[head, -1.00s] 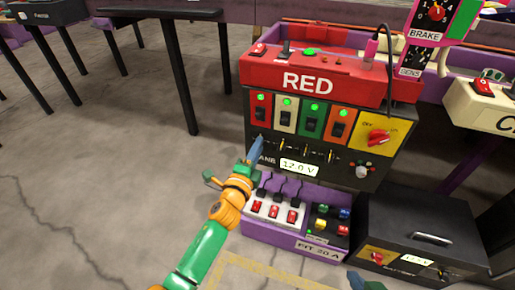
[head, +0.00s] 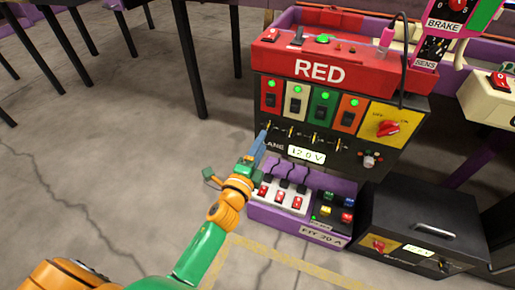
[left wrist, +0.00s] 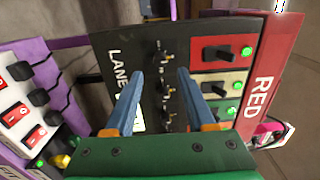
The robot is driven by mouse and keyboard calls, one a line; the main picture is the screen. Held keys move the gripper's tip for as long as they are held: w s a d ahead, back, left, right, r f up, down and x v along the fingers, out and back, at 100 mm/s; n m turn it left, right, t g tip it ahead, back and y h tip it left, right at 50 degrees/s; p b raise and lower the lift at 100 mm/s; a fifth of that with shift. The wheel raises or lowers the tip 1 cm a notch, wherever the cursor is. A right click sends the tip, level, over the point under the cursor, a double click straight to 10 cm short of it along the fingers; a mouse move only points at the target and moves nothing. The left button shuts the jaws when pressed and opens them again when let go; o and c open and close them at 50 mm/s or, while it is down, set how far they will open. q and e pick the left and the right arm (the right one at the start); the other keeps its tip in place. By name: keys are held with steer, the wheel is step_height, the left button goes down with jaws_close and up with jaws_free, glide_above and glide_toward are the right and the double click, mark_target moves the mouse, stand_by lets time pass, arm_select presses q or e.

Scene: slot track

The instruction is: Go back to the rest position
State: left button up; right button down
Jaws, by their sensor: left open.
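My left gripper (head: 262,146) is in front of the lower left of the black panel of the RED console (head: 320,70). In the left wrist view its two blue fingers (left wrist: 158,90) stand apart with nothing between them. A row of small toggles on the black LANE panel (left wrist: 125,70) shows beyond and between the fingers. I cannot tell whether a finger touches the panel. The panel's display reads 12.0 V in the head view. My right gripper is not in view.
Below the panel sits a purple box (head: 327,237) with red rocker switches and coloured plugs. A dark battery box (head: 450,215) stands to its right. A brake and sensor post (head: 433,45) rises at upper right. The concrete floor (head: 110,170) at left is clear, with dark table legs behind.

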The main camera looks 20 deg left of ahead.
arm_select(q)
steer(key=s, duration=0.2)
steer(key=shift+s, duration=0.3)
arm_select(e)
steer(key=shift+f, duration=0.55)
